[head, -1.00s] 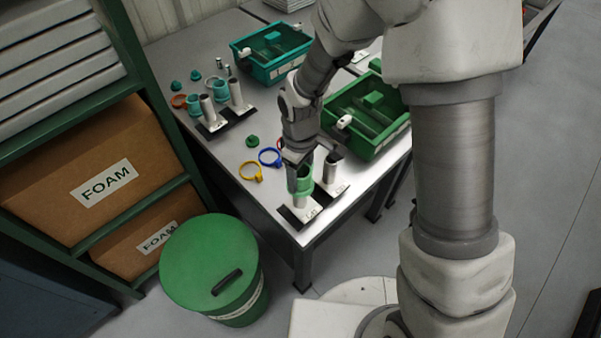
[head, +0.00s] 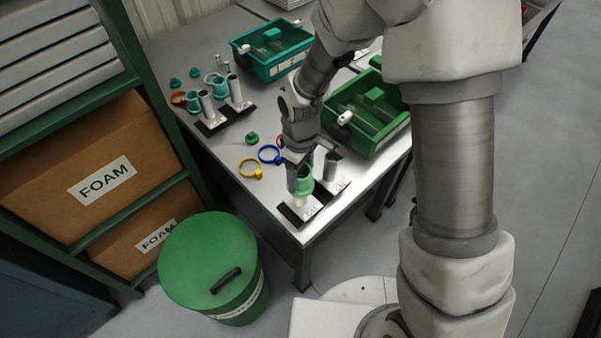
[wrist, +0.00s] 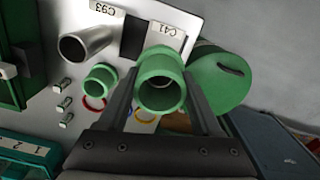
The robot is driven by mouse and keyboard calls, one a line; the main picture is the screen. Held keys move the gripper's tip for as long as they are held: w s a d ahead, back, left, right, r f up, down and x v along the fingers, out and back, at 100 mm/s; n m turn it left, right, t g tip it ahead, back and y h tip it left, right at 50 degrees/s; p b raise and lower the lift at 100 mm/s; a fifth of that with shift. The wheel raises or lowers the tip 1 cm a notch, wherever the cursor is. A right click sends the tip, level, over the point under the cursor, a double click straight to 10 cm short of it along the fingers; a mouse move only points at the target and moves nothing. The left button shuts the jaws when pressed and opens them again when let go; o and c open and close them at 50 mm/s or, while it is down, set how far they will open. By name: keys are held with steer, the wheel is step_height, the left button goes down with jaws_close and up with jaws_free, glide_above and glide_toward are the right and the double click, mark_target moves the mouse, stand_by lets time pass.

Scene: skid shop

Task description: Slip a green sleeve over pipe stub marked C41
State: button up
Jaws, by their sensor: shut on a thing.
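My gripper (head: 299,165) is shut on a green sleeve (head: 300,187), a short flanged tube, held upright at the front stub of the near stand. In the wrist view the sleeve (wrist: 160,66) sits between the two fingers, its open end facing the camera. The label C41 (wrist: 166,29) lies just beyond it. The C41 pipe stub (head: 299,203) shows as a pale piece below the sleeve in the head view; the rest is hidden. How far the sleeve surrounds the stub I cannot tell. A bare grey stub (wrist: 87,44) stands by the label C93 (wrist: 103,9).
Another green sleeve (wrist: 101,79) stands nearby in the wrist view. Yellow (head: 250,168) and blue (head: 269,154) rings lie left of my gripper. A green bin (head: 366,113) and a teal bin (head: 271,50) stand behind. A green drum (head: 210,262) is beside the table.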

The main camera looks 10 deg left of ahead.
steer(key=shift+f, duration=0.15)
steer(key=shift+f+b, duration=0.35)
steer(key=shift+b, duration=0.1)
steer(key=shift+f, duration=0.15)
stand_by(0.4)
steer(key=shift+f+b, duration=0.35)
steer(key=shift+b, duration=0.1)
steer(key=shift+f, duration=0.15)
stand_by(0.4)
steer(key=o, duration=1.4)
steer(key=shift+r+p, duration=4)
steer(key=shift+r, duration=1.55)
